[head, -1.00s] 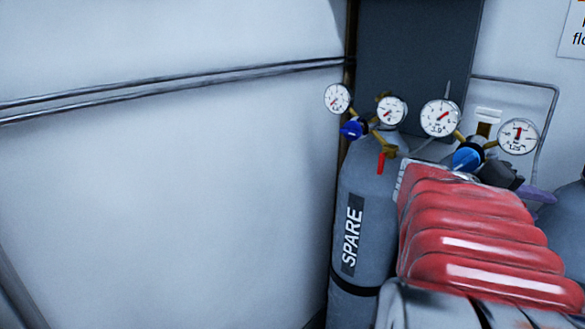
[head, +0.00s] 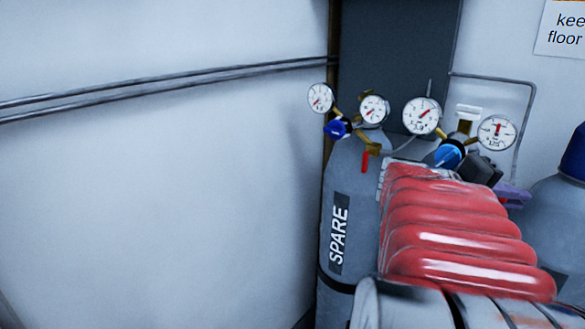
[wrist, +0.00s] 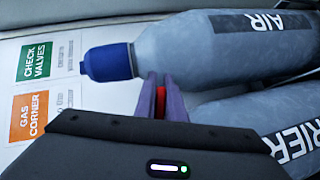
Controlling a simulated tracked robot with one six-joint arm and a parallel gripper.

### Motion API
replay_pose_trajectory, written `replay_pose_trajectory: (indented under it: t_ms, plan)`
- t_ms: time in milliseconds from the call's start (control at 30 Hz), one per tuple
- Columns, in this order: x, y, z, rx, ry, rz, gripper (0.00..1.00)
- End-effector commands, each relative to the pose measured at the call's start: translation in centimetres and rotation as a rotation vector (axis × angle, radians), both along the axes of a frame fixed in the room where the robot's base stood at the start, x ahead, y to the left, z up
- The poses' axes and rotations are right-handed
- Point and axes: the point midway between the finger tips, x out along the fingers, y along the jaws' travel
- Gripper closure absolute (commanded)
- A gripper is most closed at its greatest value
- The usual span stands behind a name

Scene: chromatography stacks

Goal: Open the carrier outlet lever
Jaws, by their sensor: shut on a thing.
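The carrier outlet lever (wrist: 160,101) shows in the wrist view as a slim red piece between the two purple fingers of my gripper (wrist: 161,98), which is shut on it. In the head view, the dark body and purple fingers of my gripper (head: 512,193) are at the right, just below the blue regulator knob (head: 449,154). The carrier cylinder (wrist: 290,135) is partly in view at the lower right of the wrist view. I cannot tell how far the lever is turned.
The SPARE cylinder (head: 345,240) stands left of my arm, with its own red lever (head: 365,161). The AIR cylinder (wrist: 215,48), with a blue cap, lies close to my fingers in the wrist view. Gauges (head: 421,115) sit above my arm. A white wall is at left.

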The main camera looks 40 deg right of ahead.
Motion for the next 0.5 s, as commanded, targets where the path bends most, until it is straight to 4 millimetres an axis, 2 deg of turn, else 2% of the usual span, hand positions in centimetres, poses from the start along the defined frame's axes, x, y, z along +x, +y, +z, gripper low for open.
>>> replay_pose_trajectory:
  t_ms: [500]
  plan:
    - [-0.2,0.0,1.3,-0.061,0.307,0.001,1.00]
